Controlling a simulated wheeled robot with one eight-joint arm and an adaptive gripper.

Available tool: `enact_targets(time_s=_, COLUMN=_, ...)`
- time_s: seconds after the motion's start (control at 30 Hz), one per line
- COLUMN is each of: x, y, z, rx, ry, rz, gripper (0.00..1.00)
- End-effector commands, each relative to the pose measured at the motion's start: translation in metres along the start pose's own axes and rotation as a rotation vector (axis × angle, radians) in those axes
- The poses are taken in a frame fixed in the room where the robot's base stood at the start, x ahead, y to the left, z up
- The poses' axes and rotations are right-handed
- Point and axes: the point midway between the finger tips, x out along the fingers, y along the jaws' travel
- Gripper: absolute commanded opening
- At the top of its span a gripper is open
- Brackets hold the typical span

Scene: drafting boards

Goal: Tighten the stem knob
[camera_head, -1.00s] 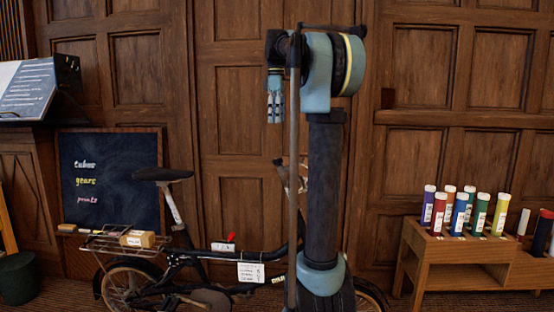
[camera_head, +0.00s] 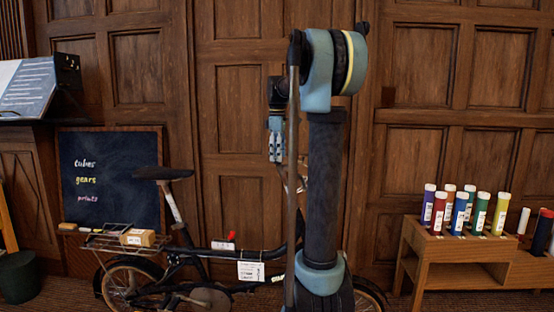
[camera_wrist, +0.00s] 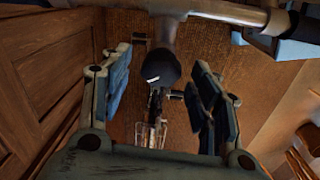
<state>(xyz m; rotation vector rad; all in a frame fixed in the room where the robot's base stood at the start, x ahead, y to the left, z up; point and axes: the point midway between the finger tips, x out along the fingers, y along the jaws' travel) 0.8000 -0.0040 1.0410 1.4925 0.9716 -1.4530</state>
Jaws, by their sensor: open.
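A folding bicycle (camera_head: 185,254) stands in front of the panelled wall, its front part mostly hidden behind my arm in the head view. In the wrist view, a grey handlebar (camera_wrist: 215,10) crosses the top. Below it is a dark rounded knob (camera_wrist: 162,70) with a white mark, which appears to be the stem knob. My gripper (camera_head: 277,152) points down above the bicycle's front end. In the wrist view, my gripper (camera_wrist: 163,92) is open, with its fingers left and right of the knob in the picture. I see no contact; the depth between them is unclear.
A saddle (camera_head: 162,173) and a rear rack with a small box (camera_head: 138,238) are at left, before a chalkboard (camera_head: 110,175). A wooden stand (camera_head: 460,254) with several coloured tubes is at right. A white tag (camera_head: 250,271) hangs on the frame.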

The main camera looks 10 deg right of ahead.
Motion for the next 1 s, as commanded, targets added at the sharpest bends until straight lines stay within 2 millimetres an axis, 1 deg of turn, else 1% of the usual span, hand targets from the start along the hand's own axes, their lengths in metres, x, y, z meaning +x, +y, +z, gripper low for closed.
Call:
enact_targets(time_s=0.1, x=0.0094, y=0.0000, z=0.0000, rx=0.000, ry=0.000, rz=0.000, gripper=0.56)
enact_targets(time_s=0.2, x=0.0134, y=-0.0002, z=0.0000, rx=0.000, ry=0.000, rz=0.000, gripper=0.56)
enact_targets(time_s=0.47, x=0.0145, y=-0.0002, z=-0.0002, rx=0.000, ry=0.000, rz=0.000, gripper=0.56)
enact_targets(time_s=0.5, x=0.0144, y=-0.0002, z=-0.0002, rx=0.000, ry=0.000, rz=0.000, gripper=0.54)
enact_targets(time_s=0.57, x=0.0144, y=-0.0002, z=-0.0002, rx=0.000, ry=0.000, rz=0.000, gripper=0.40)
enact_targets(time_s=0.6, x=0.0143, y=-0.0002, z=-0.0003, rx=0.000, ry=0.000, rz=0.000, gripper=0.31)
enact_targets(time_s=0.7, x=0.0143, y=-0.0001, z=-0.0005, rx=-0.001, ry=0.000, rz=0.000, gripper=0.12)
enact_targets(time_s=1.0, x=0.0141, y=0.0000, z=-0.0013, rx=0.014, ry=0.000, rz=0.007, gripper=0.12)
